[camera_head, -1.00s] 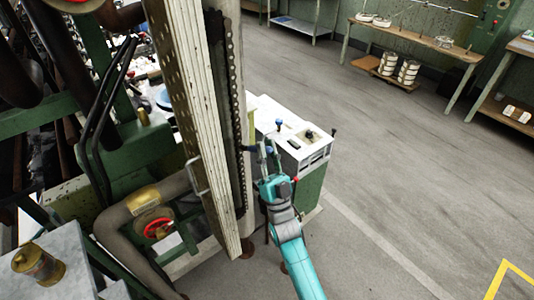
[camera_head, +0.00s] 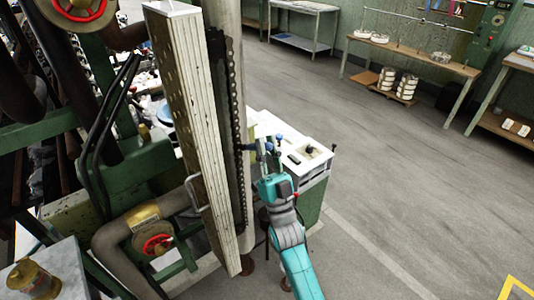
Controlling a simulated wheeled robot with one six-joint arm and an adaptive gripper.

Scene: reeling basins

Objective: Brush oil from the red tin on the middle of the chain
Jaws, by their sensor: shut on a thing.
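The dark chain (camera_head: 234,95) hangs upright beside a pale column, right of a tall white slotted board. My teal gripper (camera_head: 266,158) is right of the chain, its fingers shut on a small blue-handled thing (camera_head: 250,147), which looks like the brush. The brush lies roughly level and points left, its tip close to or against the chain around mid-length. I cannot tell whether it touches or whether it carries oil. I cannot make out a red tin.
A white-topped cabinet (camera_head: 303,158) with blue-knobbed levers stands behind my gripper. The slotted board (camera_head: 195,130) and a pipe with a red valve wheel (camera_head: 157,244) are at left. A brass pot (camera_head: 32,280) stands lower left. Open floor lies right.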

